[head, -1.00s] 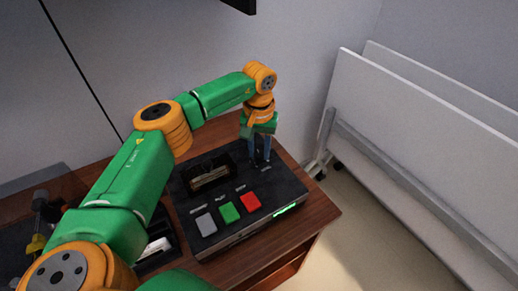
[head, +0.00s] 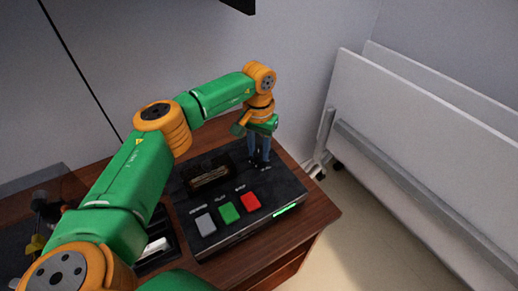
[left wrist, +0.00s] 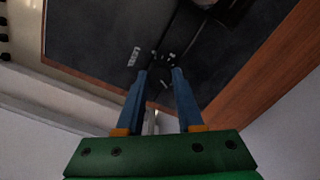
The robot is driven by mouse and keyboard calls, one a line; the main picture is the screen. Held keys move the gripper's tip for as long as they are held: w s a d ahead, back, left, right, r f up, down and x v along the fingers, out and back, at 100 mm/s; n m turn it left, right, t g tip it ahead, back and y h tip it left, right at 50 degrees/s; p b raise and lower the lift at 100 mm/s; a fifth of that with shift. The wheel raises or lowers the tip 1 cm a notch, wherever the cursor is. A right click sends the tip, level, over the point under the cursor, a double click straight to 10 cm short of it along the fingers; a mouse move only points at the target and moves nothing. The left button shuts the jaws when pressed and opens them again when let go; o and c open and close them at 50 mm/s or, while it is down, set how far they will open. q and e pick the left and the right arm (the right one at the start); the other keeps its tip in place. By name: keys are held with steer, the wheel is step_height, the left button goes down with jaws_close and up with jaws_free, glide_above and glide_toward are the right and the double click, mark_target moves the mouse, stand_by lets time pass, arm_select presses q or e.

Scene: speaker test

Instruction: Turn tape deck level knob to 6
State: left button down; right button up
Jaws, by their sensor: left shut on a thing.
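The black tape deck (head: 275,186) sits on a wooden cabinet, with a cassette window (head: 208,175), a grey button (head: 205,224), a green button (head: 228,212) and a red button (head: 250,201). My left gripper (head: 258,163) points down at the deck's far right corner, its blue fingers shut on the level knob. The fingers hide the knob in the head view. The knob's setting cannot be read. My right gripper is out of view.
The wooden cabinet top (head: 322,214) shows around the deck, its right edge close by. White folded panels (head: 420,150) stand on the floor at right. The grey wall is behind. Dark equipment lies at the left, partly behind my arm.

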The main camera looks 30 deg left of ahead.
mark_target(259, 153)
arm_select(q)
steer(key=c, duration=0.5)
jaws_free()
steer(key=shift+s+f, duration=0.15)
steer(key=shift+c, duration=0.2)
step_height(259, 153, up, 7)
steer(key=shift+r+b, duration=0.15)
steer(key=shift+b, duration=0.35)
